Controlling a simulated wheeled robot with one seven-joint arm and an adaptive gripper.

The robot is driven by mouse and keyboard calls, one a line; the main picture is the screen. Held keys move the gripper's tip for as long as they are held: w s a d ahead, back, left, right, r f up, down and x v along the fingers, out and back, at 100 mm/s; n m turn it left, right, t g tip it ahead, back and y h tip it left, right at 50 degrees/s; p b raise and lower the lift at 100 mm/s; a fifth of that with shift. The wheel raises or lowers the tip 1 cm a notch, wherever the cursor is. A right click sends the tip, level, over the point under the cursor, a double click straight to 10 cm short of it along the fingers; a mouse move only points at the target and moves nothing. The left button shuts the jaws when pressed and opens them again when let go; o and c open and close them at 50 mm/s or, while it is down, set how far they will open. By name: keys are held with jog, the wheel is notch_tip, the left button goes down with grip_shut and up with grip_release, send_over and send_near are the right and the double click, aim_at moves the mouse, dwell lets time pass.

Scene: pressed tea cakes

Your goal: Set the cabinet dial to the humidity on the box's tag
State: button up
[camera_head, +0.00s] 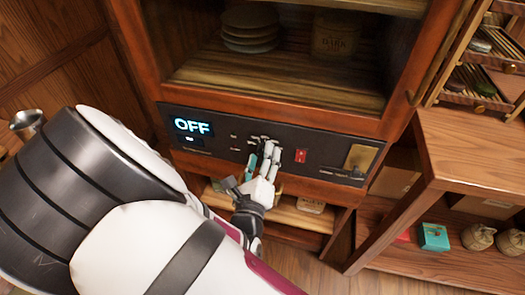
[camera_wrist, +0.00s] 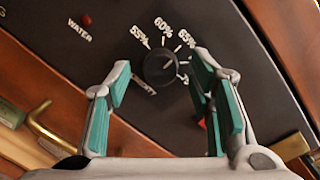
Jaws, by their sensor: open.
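The cabinet's dark control panel (camera_head: 222,140) has a lit display (camera_head: 193,126) reading OFF. The black round dial (camera_wrist: 160,68) shows in the wrist view, with printed marks 55%, 60% and 65% around it and others partly hidden. A light pointer line on the dial leans up and right; its exact setting is hard to tell. My gripper (camera_head: 264,148) is in front of the panel and hides the dial in the head view. In the wrist view my gripper (camera_wrist: 161,64) is open, its fingers on either side of the dial, apparently apart from it. No readable humidity tag shows.
A red switch (camera_head: 300,155) sits right of my gripper. A red WATER light (camera_wrist: 87,20) is on the panel. Plates (camera_head: 250,30) and a canister marked DARK (camera_head: 336,35) stand inside the cabinet. A wooden shelf unit (camera_head: 475,140) stands at right.

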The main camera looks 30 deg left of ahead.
jog(key=shift+w, duration=0.15)
jog(key=shift+c, duration=0.5)
grip_shut()
jog(key=m+b, duration=0.5)
jog(key=m, duration=0.3)
jog(key=m+t+h+b, duration=0.1)
jog(key=m+b, duration=0.5)
jog(key=m, duration=0.2)
jog(key=shift+f+m, duration=0.2)
jog(key=shift+m, duration=0.1)
jog(key=shift+b, duration=0.35)
